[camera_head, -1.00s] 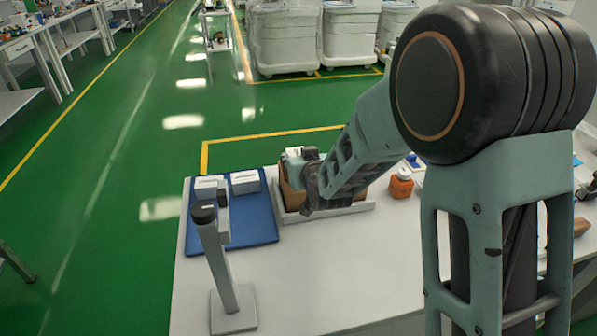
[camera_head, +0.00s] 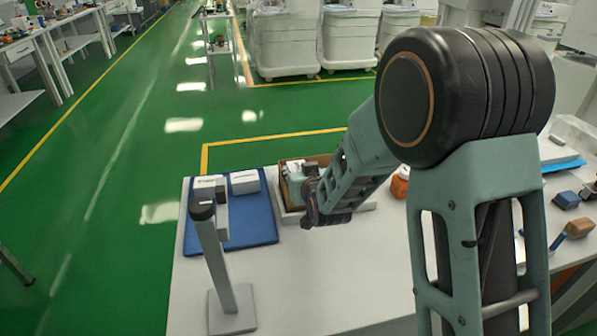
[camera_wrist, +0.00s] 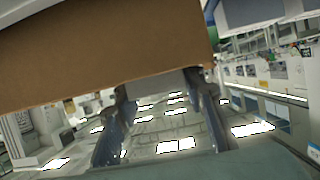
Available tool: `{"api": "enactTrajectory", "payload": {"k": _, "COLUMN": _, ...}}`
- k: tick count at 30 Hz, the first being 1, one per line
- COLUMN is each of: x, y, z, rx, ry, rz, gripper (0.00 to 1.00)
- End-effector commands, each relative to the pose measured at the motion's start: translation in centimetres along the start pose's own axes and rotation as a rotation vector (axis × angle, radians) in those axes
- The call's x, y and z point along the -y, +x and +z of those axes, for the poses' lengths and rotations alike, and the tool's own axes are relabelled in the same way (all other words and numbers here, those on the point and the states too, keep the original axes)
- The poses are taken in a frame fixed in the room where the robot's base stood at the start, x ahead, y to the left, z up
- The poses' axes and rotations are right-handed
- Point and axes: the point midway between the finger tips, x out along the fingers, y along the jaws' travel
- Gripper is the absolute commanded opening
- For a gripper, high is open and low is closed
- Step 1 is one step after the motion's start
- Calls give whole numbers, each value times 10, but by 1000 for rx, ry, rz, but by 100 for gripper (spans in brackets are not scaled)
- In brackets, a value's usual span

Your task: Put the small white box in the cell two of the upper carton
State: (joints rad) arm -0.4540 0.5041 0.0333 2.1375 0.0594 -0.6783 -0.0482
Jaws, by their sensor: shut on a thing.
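The brown carton (camera_head: 322,160) stands at the back of the white table, and its open top shows pale items inside. My gripper (camera_head: 312,205) is at the carton's near right side, partly covering it. In the wrist view my gripper's two fingers (camera_wrist: 163,108) are closed on a pale grey-white piece (camera_wrist: 168,80), which looks like the small white box. Most of it is hidden. A brown cardboard surface (camera_wrist: 100,50) fills the top of that view close to the fingers; it looks like the carton's wall. The cell numbers cannot be read.
A blue mat (camera_head: 255,228) left of the carton bears white boxes (camera_head: 245,182). A grey post (camera_head: 218,262) with a black top stands in front of it. An orange bottle (camera_head: 399,187) is right of the carton, partly behind my arm. The front middle of the table is clear.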

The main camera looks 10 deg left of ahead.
Motion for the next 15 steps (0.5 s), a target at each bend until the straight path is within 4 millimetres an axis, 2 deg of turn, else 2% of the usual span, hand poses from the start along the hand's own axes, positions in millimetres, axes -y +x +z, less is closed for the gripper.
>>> {"api": "enactTrajectory", "payload": {"k": 5, "x": 0, "y": 1, "z": 1, "rx": -2, "ry": 0, "rz": 0, "gripper": 10}}
{"api": "enactTrajectory", "payload": {"k": 6, "x": 0, "y": 1, "z": 2, "rx": 0, "ry": 0, "rz": 0, "gripper": 40}}
{"api": "enactTrajectory", "payload": {"k": 10, "x": 0, "y": 1, "z": 2, "rx": 0, "ry": 0, "rz": 0, "gripper": 54}}
{"api": "enactTrajectory", "payload": {"k": 15, "x": 1, "y": 1, "z": 2, "rx": 0, "ry": 0, "rz": -1, "gripper": 54}}
